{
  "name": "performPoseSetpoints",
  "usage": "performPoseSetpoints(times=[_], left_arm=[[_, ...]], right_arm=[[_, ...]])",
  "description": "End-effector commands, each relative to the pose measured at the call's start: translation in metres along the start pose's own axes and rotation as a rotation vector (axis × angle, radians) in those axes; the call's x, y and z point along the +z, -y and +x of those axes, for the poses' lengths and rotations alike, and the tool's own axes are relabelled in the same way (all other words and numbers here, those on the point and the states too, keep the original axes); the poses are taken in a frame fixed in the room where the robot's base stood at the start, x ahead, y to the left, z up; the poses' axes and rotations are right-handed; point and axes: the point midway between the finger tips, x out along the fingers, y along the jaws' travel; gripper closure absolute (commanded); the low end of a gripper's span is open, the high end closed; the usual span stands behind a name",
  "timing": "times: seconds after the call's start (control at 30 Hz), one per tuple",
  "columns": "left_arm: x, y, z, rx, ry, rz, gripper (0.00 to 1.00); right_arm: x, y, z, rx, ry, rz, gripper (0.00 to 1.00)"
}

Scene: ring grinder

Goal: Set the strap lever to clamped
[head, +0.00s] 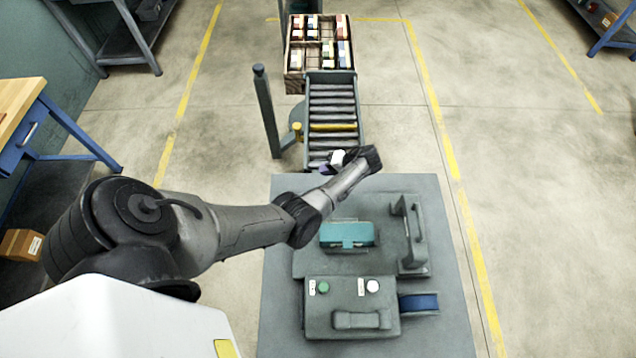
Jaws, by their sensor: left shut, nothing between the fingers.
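A grey machine stands on a grey table (285,335). It has a teal block (347,234), an upright grey bracket with a bar (412,235), and a front box (318,325) with a green button (323,287), a white button (373,286) and a grey raised bar (362,320). I cannot tell which part is the strap lever or how it is set. My left arm reaches in from the left. My left gripper (331,164), small and partly hidden by the wrist, is shut and empty above the table's back edge, apart from the machine. My right gripper is out of view.
Behind the table are a roller conveyor (333,110), a grey post (266,110) and a crate (295,82) of coloured items. A blue-legged bench (60,118) stands at left. The floor at right is clear.

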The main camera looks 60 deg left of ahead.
Motion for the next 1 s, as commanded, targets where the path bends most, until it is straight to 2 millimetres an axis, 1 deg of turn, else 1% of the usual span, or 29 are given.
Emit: performPoseSetpoints(times=[0.1, 0.33, 1.0], left_arm=[[-0.011, 0.002, -0.010, 0.001, -0.001, 0.000, 1.00], [-0.020, 0.007, -0.020, 0.000, 0.000, 0.000, 1.00], [-0.020, 0.008, -0.021, 0.000, 0.000, 0.001, 1.00]], right_arm=[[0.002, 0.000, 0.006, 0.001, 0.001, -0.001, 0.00], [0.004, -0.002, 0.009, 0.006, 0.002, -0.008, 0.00], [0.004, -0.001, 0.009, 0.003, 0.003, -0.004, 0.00]])
